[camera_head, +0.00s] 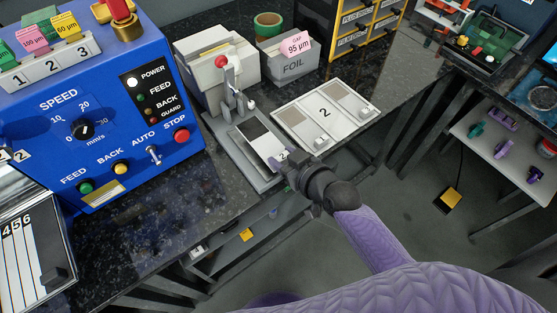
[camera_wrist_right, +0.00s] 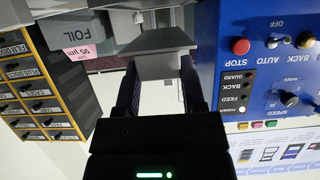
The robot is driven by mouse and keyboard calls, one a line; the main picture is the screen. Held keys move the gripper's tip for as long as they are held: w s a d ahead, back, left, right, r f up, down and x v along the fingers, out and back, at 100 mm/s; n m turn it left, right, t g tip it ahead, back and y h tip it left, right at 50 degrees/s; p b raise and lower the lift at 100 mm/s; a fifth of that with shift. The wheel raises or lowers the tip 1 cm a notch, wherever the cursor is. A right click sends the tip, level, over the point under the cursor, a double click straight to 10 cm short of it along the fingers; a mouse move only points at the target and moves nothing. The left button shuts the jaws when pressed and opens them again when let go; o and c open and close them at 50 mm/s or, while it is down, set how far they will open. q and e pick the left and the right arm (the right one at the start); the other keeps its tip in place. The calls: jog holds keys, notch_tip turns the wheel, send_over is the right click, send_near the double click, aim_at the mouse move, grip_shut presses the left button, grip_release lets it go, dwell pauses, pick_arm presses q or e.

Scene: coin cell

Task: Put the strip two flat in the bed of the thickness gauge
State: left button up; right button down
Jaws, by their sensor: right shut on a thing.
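The thickness gauge (camera_head: 228,90) stands near the table's front edge, with an upright lever, a red knob and a long grey bed (camera_head: 238,146). Strip two (camera_head: 258,134) has a black coated part and a pale end marked 2. It lies over the bed, lengthwise along it; I cannot tell whether it touches the bed all along. My right gripper (camera_head: 284,164) is shut on the strip's pale near end. In the right wrist view my two fingers (camera_wrist_right: 160,88) flank a grey plate-like shape (camera_wrist_right: 162,64). My left gripper is not in view.
A flat tray marked 2 (camera_head: 316,134) lies right of the gauge. Behind are a FOIL box (camera_head: 290,67) with a pink 95 µm tag and a drawer cabinet (camera_head: 352,45). A blue control machine (camera_head: 110,140) stands left. Dark table (camera_head: 195,185) is bare between.

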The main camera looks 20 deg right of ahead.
aim_at(264, 139)
jog(key=shift+w+a+f, duration=0.1)
jog(key=shift+w+a, duration=0.2)
jog(key=shift+w, duration=0.45)
jog(key=shift+w+f+b, duration=0.15)
jog(key=shift+f+b, duration=0.15)
jog(key=shift+b, duration=0.05)
notch_tip(264, 139, down, 3)
jog(key=shift+f+b, duration=0.1)
jog(key=shift+b, duration=0.9)
jog(key=shift+r, duration=0.2)
jog(key=shift+c, duration=0.9)
grip_release()
